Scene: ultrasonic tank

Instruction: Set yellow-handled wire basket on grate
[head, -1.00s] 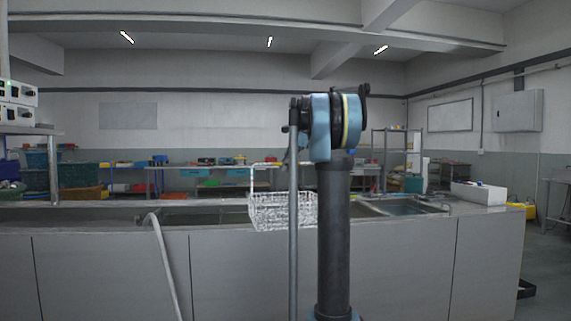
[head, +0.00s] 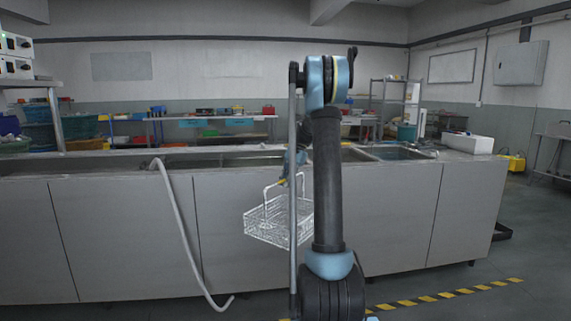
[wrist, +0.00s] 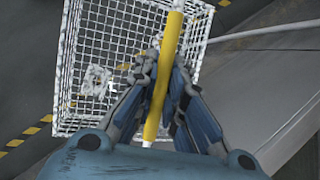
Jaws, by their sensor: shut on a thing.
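The white wire basket (head: 268,222) hangs by its handle in front of the grey tank bench, below its top edge in the head view. My gripper (wrist: 160,72) is shut on the basket's yellow handle bar (wrist: 165,60), with a finger on each side. In the head view my gripper (head: 285,178) is partly hidden by my arm. The wrist view looks down on the basket mesh (wrist: 75,35). A small pale part (wrist: 96,80) shows within it. I cannot make out the grate in either view.
The bench (head: 120,235) has a long sunken tank (head: 225,160) and a smaller basin (head: 395,153) in its top. A pale hose (head: 180,240) hangs over its front to the floor. A white box (head: 467,142) stands at the right end. Yellow-black tape (head: 440,296) marks the floor.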

